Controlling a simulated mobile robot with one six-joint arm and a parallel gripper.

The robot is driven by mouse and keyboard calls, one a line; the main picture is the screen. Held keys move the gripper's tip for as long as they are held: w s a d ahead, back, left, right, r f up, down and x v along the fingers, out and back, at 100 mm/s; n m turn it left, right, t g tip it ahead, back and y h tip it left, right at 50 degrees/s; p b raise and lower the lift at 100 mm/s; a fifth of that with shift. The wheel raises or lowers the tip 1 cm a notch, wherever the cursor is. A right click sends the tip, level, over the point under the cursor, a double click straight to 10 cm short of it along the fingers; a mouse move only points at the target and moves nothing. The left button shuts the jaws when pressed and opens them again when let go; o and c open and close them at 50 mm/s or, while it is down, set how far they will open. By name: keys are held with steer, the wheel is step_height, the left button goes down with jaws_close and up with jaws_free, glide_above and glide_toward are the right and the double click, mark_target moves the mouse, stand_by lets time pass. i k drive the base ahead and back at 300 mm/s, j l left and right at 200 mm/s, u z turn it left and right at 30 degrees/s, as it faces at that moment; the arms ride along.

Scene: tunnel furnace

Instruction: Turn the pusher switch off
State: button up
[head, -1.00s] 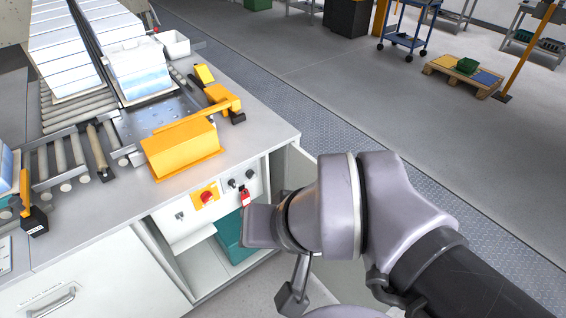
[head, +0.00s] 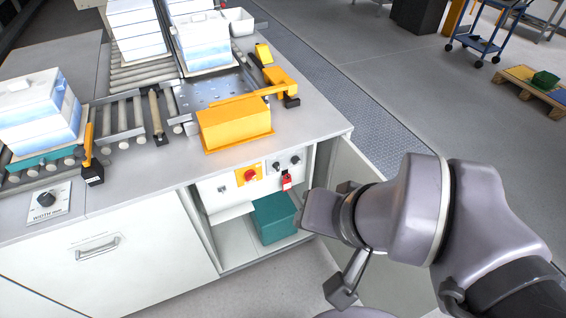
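A red rotary knob on a yellow plate (head: 250,175) sits on the white control panel (head: 215,190) under the worktop's front edge. Two small dark knobs (head: 285,162) are to its right, with a red padlock or tag (head: 287,181) hanging below them. A small dark fitting (head: 222,188) is to its left. The panel's labels are too small to read, so I cannot tell which control is the pusher switch or how it is set. My gripper (head: 318,212) is right of and below the panel, apart from it. Its fingers cannot be made out.
An open cabinet door (head: 365,195) stands behind my arm. A teal box (head: 274,218) is inside the cabinet. On the worktop are a yellow pusher housing (head: 235,125), rollers and stacked white-blue blocks (head: 40,110). A width knob plate (head: 46,202) is at left. Floor in front is clear.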

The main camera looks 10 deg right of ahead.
mark_target(295, 159)
steer(key=i+j+z, duration=0.1)
steer(key=i+j, duration=0.35)
steer(key=j, duration=0.3)
steer(key=i, duration=0.55)
steer(key=l+z, duration=0.05)
